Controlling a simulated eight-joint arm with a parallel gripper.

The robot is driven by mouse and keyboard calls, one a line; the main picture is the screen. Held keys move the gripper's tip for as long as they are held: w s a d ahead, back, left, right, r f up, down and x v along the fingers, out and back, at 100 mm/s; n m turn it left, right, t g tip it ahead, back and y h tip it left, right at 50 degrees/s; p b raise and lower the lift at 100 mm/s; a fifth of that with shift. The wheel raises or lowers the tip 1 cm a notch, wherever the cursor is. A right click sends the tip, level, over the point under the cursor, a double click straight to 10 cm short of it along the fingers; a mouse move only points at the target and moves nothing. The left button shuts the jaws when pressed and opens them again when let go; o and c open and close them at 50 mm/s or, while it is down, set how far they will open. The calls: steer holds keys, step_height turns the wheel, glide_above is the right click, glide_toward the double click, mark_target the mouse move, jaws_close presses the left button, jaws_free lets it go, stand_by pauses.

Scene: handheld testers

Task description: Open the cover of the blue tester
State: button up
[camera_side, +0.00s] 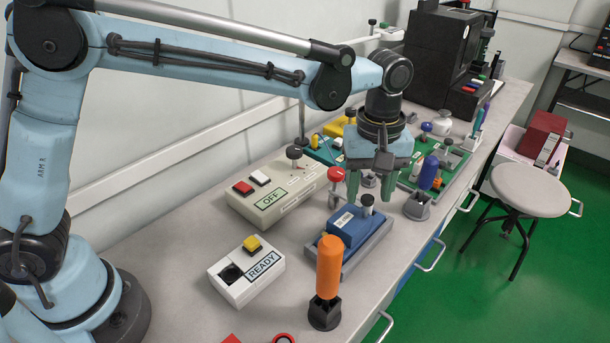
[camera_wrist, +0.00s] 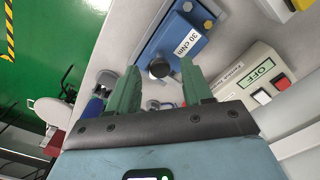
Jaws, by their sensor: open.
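The blue tester (camera_side: 344,232) sits on a grey base on the bench, with a white label on its blue top. Its cover looks closed. A dark round knob with a grey stem (camera_side: 367,203) stands at its far right end. In the wrist view the blue tester (camera_wrist: 186,28) shows its label reading about "30 cNm" and the black knob (camera_wrist: 158,68) at its near edge. My gripper (camera_side: 369,198) points down above that end, its green fingers apart. In the wrist view my gripper (camera_wrist: 159,65) has the knob framed between its fingertips; I cannot tell whether they touch it.
An orange-handled tool (camera_side: 329,262) stands upright in a black holder close in front. A READY box (camera_side: 240,285) and an OFF box (camera_side: 262,210) lie to the left. A blue cylinder (camera_side: 428,174) stands to the right.

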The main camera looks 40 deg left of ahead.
steer(key=shift+f, duration=0.25)
jaws_close()
stand_by(0.4)
